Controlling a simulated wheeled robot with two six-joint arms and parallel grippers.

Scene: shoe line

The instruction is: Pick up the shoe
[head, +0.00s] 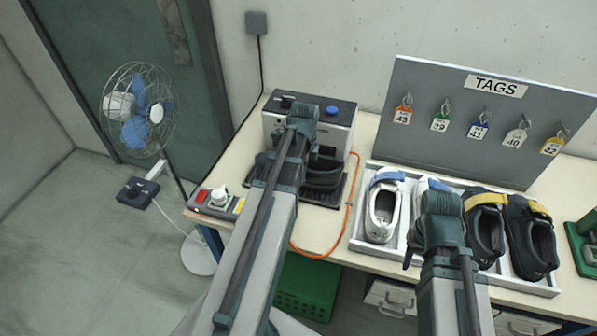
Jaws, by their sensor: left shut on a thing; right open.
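A dark shoe (324,172) is at the black mat (322,199) in front of the grey machine, partly hidden by my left arm. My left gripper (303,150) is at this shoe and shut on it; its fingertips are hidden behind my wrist. I cannot tell whether the shoe touches the mat. My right gripper (430,240) is open over the middle of the white tray (366,246), its fingertips mostly hidden. In the tray stand a white shoe with a blue strap (381,212), a partly covered light shoe (421,187) and two dark shoes with yellow straps (485,228) (531,240).
The grey machine (338,113) with a blue button stands at the table's back left. A TAGS board (480,135) with several numbered tags stands behind the tray. An orange cable (350,200) runs between mat and tray. A switch box (215,202) sits at the left edge. A fan (138,110) stands left.

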